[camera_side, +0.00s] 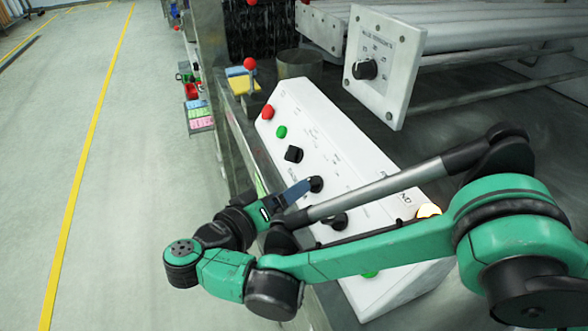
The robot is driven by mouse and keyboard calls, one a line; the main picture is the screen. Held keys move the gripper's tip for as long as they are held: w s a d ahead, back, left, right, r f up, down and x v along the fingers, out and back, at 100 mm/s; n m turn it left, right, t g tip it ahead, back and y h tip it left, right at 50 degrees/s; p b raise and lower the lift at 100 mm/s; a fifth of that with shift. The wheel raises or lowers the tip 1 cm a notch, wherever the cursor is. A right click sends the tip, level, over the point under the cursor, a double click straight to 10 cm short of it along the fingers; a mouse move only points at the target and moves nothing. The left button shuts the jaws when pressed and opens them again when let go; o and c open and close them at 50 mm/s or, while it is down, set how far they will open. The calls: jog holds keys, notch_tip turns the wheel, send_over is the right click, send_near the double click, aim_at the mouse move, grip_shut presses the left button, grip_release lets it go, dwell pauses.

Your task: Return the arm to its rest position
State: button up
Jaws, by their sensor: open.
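My gripper (301,190) is at the end of my green and black arm, over the white control box (375,297). Its blue-grey fingers point right, and their tips are at or very near a round black knob (316,184) on the box's sloping face. I cannot tell whether they touch it. The jaws are open, though the gap between the fingers is hard to see. My forearm and a long link cross over the lower half of the box and hide part of its face.
A white dial panel (385,62) stands behind. A red-balled lever (250,65) rises at the back. The floor (130,160) at left is clear.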

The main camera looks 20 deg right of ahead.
jog(key=w+d+r+n+y, duration=0.1)
jog(key=w+d+r+n+g+y, duration=0.1)
jog(key=d, duration=0.1)
jog(key=w+d+r+y, duration=0.1)
jog(key=d+r, duration=0.1)
jog(key=shift+w+r+n, duration=0.1)
jog(key=shift+n, duration=0.3)
jog(key=d+r+y, duration=0.1)
jog(key=d+n+g+y, duration=0.1)
jog(key=d, duration=0.1)
jog(key=d+r+n+y, duration=0.1)
jog(key=d, duration=0.1)
jog(key=shift+s+d+r+g, duration=0.25)
jog(key=shift+s+r+g, duration=0.05)
jog(key=shift+s, duration=0.05)
jog(key=s+d+y, duration=0.1)
jog(key=d, duration=0.1)
jog(key=s+d+r+y, duration=0.1)
jog(key=d, duration=0.1)
jog(key=s+d+y, duration=0.1)
jog(key=s+d, duration=0.1)
jog(key=shift+r+n+y, duration=0.25)
jog(key=shift+n+y, duration=0.05)
jog(key=shift+y, duration=0.1)
jog(key=s+d+m+t+y, duration=0.1)
jog(key=s+d+m+y, duration=0.1)
jog(key=s+d, duration=0.3)
jog(key=shift+s+d+f+m+t+y, duration=0.4)
jog(key=shift+s+y, duration=0.3)
jog(key=shift+s, duration=0.15)
